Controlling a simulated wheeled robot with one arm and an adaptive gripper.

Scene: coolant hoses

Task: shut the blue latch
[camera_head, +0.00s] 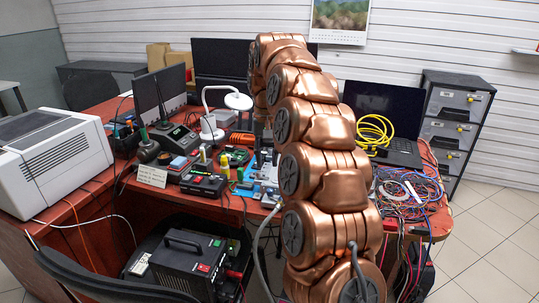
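My copper-coloured arm rises through the middle of the picture, bends over at the top and comes down towards the red desk (90,205). My gripper (263,150) shows only as a small dark shape beside the arm, low over the desk. Its fingers are too small and too covered to read. A light metal fixture with small blue parts (266,174) sits on the desk just below it. I cannot pick out the blue latch for certain or see whether it is open or shut. My arm hides the desk to the right of the fixture.
A white printer (52,158) stands at the left. A white lamp (211,125), a black device (203,185) and a monitor (160,95) crowd the desk. Yellow hose (374,130) lies on a laptop; tangled cables (408,190) fill the right. A chair (100,280) stands in front.

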